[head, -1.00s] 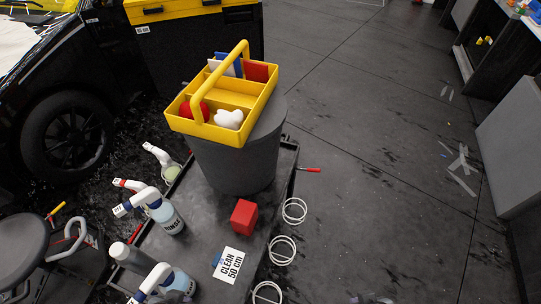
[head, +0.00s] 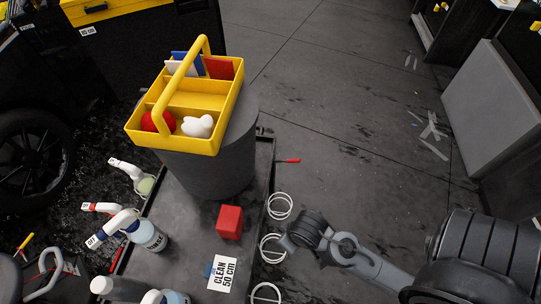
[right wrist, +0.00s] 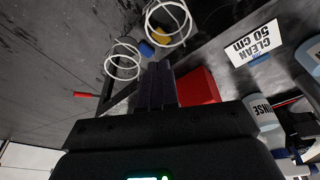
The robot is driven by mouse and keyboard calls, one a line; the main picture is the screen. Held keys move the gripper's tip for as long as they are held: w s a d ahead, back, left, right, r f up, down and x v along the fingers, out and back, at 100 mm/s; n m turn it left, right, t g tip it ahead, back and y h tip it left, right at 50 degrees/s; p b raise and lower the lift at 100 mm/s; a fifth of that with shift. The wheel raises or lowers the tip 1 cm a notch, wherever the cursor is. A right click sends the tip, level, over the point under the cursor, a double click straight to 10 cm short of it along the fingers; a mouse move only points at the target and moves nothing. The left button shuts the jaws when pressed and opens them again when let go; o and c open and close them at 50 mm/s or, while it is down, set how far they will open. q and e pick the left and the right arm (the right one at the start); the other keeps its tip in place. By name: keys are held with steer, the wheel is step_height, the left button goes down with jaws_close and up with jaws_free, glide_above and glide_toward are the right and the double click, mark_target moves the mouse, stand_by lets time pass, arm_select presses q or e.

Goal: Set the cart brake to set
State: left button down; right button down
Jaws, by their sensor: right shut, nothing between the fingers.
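The cart (head: 185,250) is a dark grey platform. A short lever with a red handle (head: 287,160) sticks out from its right edge, beside the grey bucket; I take it for the brake. The red handle (right wrist: 86,95) also shows at the left of the right wrist view. My right gripper (head: 287,241) is over the cart's right edge, by the white wire rings and nearer the camera than the lever, apart from it. Its fingers (right wrist: 157,84) are shut and empty. My left gripper is not in view.
A grey bucket (head: 205,175) carries a yellow caddy (head: 190,128). A red block (head: 230,221), a "CLEAN 50 cm" card (head: 222,273) and spray bottles (head: 148,235) are on or along the cart. White wire rings (head: 279,206) line its right edge.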

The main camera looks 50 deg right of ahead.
steer(key=w+d+f+m+g+h, duration=0.1)
steer(key=w+d+f+m, duration=0.25)
steer(key=d, duration=0.25)
steer(key=w+d+f+m+g+h, duration=0.1)
steer(key=w+d+f+m+h, duration=0.15)
steer(key=w+d+f, duration=0.35)
steer(key=w+d+r+m, duration=0.2)
steer(key=w+d+r, duration=0.2)
steer(key=d, duration=0.3)
steer(key=w+d+r+m, duration=0.3)
steer(key=w+d+r, duration=0.1)
steer(key=w+d, duration=0.3)
steer(key=shift+d+p, duration=0.15)
steer(key=shift+p, duration=0.3)
steer(key=shift+w+h, duration=0.1)
steer(key=shift+h, duration=0.15)
